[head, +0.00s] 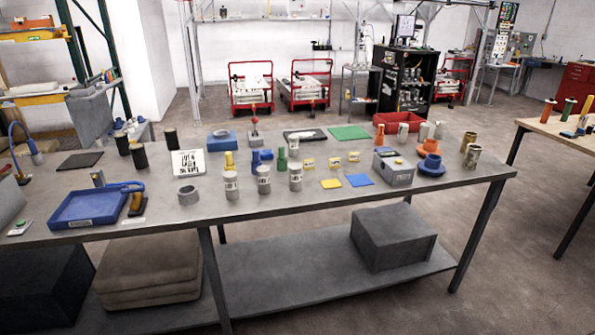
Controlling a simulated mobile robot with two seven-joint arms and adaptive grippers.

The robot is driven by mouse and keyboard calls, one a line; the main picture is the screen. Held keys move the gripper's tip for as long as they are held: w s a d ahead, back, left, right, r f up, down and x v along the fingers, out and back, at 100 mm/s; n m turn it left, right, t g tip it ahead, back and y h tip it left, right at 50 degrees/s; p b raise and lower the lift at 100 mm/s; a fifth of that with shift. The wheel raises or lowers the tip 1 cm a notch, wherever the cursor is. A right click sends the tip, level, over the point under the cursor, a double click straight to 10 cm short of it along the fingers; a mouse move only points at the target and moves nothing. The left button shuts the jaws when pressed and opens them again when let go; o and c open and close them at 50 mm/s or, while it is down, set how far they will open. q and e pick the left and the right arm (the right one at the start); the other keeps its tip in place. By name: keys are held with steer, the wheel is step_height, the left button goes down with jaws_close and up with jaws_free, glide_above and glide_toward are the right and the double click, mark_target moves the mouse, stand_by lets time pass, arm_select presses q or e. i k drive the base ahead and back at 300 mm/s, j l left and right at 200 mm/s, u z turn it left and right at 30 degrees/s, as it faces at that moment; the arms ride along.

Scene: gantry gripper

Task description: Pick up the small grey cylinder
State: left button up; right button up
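Several greyish cylinders stand on the long grey table (340,205), and I cannot tell for sure which one the task means. Two small plain grey cylinders, one (424,132) left of the other (440,130), stand upright near the back right. A pale cylinder (403,132) stands just left of them. Two metallic brown-grey cylinders, one behind (468,141) and one in front (472,157), are at the right end. A short, wide grey ring (188,196) sits near the front left. Neither of my grippers shows in the head view.
Labelled grey jars (263,180) stand at the front middle. A grey box (394,168) and orange and blue flanged parts (431,165) sit near the grey cylinders. A red bin (399,121) is behind them. A blue tray (90,207) lies at left.

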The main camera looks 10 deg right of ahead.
mark_target(295, 169)
steer(key=i+l, duration=0.15)
steer(key=l, duration=0.25)
steer(key=i+l, duration=0.15)
steer(key=l, duration=0.25)
steer(key=i+l, duration=0.2)
steer(key=l, duration=0.15)
steer(key=i+l+u, duration=0.1)
steer(key=l, duration=0.3)
steer(key=i+l, duration=0.2)
steer(key=l, duration=0.2)
